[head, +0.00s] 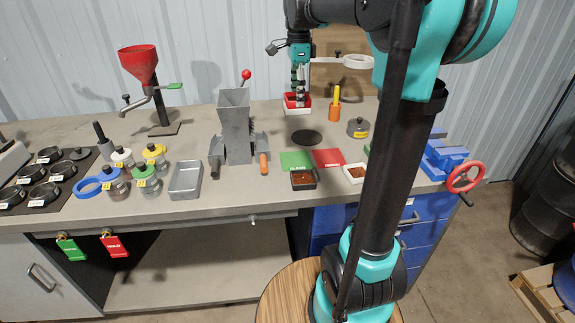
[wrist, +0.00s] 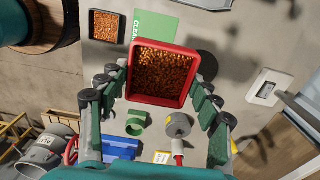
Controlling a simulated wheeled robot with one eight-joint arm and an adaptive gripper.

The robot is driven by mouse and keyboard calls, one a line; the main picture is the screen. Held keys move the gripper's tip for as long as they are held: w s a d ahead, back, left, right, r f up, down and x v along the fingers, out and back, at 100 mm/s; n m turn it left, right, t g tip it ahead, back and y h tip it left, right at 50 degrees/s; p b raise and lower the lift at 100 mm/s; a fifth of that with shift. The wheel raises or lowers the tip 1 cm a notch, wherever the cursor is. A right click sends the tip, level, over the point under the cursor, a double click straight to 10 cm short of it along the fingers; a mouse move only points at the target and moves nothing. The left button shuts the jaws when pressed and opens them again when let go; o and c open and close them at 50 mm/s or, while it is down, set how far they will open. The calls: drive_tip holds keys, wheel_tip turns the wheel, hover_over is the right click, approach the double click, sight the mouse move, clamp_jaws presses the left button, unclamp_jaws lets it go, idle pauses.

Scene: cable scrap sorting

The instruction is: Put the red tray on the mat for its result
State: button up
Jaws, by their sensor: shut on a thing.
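The red tray (wrist: 137,70) is full of copper-coloured granules. My gripper (wrist: 162,82) is shut on it, with a finger at each side. In the head view the red tray (head: 297,109) hangs under my gripper (head: 298,96) above the rear of the bench, behind a dark round disc. A green mat (head: 296,158) marked CLEAN and a red mat (head: 328,157) lie side by side nearer the front edge. The green mat (wrist: 160,25) shows partly behind the tray in the wrist view; the red mat cannot be made out there.
A black tray of granules (head: 304,186) sits just in front of the green mat. A white tray (head: 346,178) sits right of it, partly behind my arm. A grey hopper machine (head: 236,130) stands left of the mats.

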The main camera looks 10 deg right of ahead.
hover_over(295, 159)
wheel_tip(295, 159, down, 15)
drive_tip(key=shift+f, duration=2.5)
drive_tip(key=shift+f, duration=0.15)
drive_tip(key=o, duration=1.3)
drive_tip(key=shift+o, duration=0.2)
wheel_tip(295, 159, up, 12)
